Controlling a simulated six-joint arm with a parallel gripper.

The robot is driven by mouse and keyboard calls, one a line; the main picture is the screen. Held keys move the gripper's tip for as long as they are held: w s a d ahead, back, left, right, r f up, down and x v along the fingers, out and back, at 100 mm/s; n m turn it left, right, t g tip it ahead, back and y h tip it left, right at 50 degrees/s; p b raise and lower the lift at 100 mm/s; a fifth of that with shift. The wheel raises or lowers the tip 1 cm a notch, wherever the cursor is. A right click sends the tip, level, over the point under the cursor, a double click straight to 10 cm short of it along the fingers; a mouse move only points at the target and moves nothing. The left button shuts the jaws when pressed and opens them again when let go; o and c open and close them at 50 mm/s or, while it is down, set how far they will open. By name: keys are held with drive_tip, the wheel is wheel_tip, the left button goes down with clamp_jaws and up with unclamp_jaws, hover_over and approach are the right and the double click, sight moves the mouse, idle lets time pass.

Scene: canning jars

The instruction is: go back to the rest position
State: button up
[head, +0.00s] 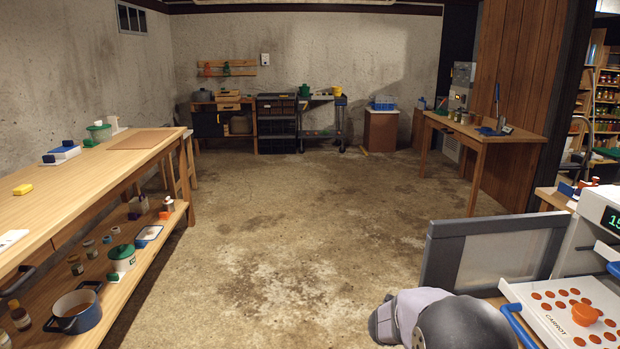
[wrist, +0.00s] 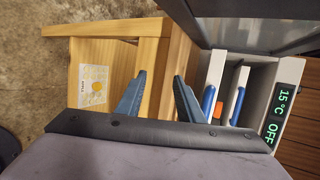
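My gripper (wrist: 159,80) shows in the wrist view with its two blue-grey fingers spread apart. Nothing is visible between them. Behind the fingers is a wooden piece of furniture (wrist: 150,28) with a pale card (wrist: 93,86) bearing a yellow picture. To the right of the fingers is a white appliance (wrist: 270,75) with blue handles and a display reading 15 °C and OFF. In the head view, a grey and dark rounded part of my arm shows at the bottom right; the fingers are not visible there.
In the head view, a grey-framed panel (head: 493,253) stands beside my arm. A long wooden bench (head: 80,185) lines the left. The middle floor (head: 290,220) is clear.

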drive_tip(key=w+a+f+n+t+y, duration=0.3)
drive_tip(key=w+a+n+t+y, duration=0.3)
drive_tip(key=a, duration=0.4)
drive_tip(key=s+a+f+n+g+y+p, duration=0.1)
drive_tip(key=s+a+n+g+y, duration=0.1)
drive_tip(key=s+a+n+y, duration=0.4)
drive_tip(key=s+a+n+g+y, duration=0.1)
drive_tip(key=s+a+n+g, duration=0.15)
drive_tip(key=a+n, duration=0.6)
drive_tip(key=s+d+f+n+g+h+p, duration=0.15)
drive_tip(key=s+n+g, duration=0.45)
drive_tip(key=s+n, duration=1.1)
drive_tip(key=s+r+m+p, duration=0.2)
drive_tip(key=r+p, duration=0.7)
drive_tip(key=s+r+m+p, duration=0.1)
drive_tip(key=s+r+p, duration=0.1)
drive_tip(key=r+p, duration=0.6)
drive_tip(key=shift+d+r+m+p, duration=0.15)
drive_tip(key=shift+r+m+p, duration=0.2)
drive_tip(key=shift+p, duration=0.25)
drive_tip(key=shift+s+t, duration=0.1)
drive_tip(key=shift+t, duration=0.15)
